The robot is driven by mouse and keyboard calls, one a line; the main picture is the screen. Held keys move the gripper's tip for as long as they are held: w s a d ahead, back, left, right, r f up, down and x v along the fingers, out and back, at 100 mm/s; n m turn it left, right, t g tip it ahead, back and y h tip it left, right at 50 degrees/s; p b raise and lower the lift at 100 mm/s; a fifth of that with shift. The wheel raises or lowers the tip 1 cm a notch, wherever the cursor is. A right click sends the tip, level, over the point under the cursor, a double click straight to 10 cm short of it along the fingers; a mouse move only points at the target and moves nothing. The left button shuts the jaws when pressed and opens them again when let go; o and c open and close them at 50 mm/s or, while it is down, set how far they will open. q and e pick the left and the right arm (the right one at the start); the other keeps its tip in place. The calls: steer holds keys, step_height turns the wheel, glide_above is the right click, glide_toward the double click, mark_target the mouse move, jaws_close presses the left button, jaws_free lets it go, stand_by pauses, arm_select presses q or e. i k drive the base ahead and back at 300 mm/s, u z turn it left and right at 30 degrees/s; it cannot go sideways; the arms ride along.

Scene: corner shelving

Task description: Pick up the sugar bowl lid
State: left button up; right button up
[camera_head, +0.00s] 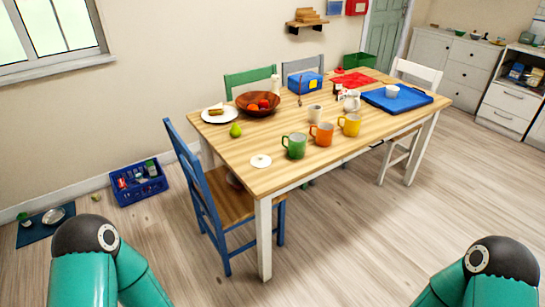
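A small round white disc (261,161), which looks like the sugar bowl lid, lies flat on the wooden table (230,147) near its front left corner. It is apart from the mugs. A small white pot (351,101) stands further back near the table's middle; I cannot tell whether it is the sugar bowl. Only the teal and dark upper parts of my two arms show at the bottom left and bottom right. Both grippers are out of the picture.
Green (294,146), orange (321,134) and yellow (349,125) mugs stand right of the disc. A green pear (235,130) lies behind it. A blue chair (212,185) stands at the table's left end. A blue crate (138,184) is on the floor; the front floor is clear.

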mark_target(261, 161)
steer(key=z, duration=0.3)
steer(key=i, duration=1.5)
steer(key=u, duration=0.45)
